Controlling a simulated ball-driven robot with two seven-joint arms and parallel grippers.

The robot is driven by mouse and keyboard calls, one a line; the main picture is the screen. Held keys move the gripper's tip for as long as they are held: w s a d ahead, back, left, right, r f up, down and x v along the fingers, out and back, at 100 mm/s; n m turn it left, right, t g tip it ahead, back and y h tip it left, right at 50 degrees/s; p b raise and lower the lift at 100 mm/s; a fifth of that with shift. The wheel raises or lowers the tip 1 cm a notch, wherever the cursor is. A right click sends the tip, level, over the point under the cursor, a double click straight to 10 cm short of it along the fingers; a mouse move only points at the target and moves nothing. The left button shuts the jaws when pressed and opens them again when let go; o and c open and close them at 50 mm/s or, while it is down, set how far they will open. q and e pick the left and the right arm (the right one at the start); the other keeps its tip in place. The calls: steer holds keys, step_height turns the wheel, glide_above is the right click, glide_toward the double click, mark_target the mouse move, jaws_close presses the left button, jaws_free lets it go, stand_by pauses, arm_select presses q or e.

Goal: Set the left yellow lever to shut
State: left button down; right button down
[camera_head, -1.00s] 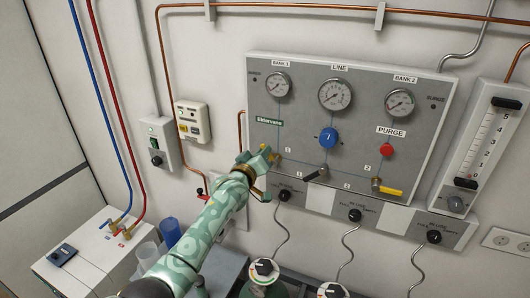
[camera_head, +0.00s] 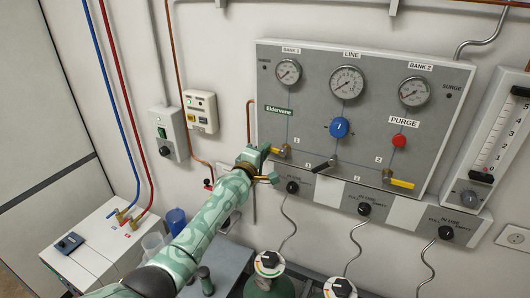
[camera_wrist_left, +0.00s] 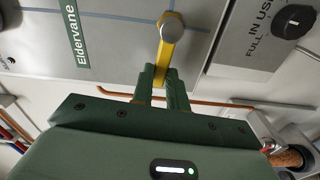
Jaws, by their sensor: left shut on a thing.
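The left yellow lever (camera_head: 281,151) is at the lower left of the grey gauge panel (camera_head: 300,112), below the Eldervane label. From its pivot it extends left toward my left gripper (camera_head: 267,163). In the left wrist view, the yellow lever (camera_wrist_left: 166,50) runs from a round metal pivot down between the green fingers of my left gripper (camera_wrist_left: 163,74), which are shut on its outer end. My right gripper is not in view.
A black lever (camera_head: 323,165) and another yellow lever (camera_head: 402,184) are farther right on the panel. A blue knob (camera_head: 339,128) and red knob (camera_head: 399,141) sit above them. Gas cylinders (camera_head: 270,284) stand underneath.

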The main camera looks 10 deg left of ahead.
arm_select(q)
steer(key=shift+f+n, duration=0.25)
steer(key=shift+n, duration=0.25)
steer(key=c, duration=1.4)
jaws_free()
steer(key=shift+f, duration=0.1)
steer(key=s+a+p, duration=0.1)
steer(key=s, duration=0.4)
steer(key=s+a+p, duration=0.1)
steer(key=s, duration=0.4)
steer(key=s+a+p, duration=0.1)
steer(key=s, duration=0.5)
steer(key=shift+a, duration=0.1)
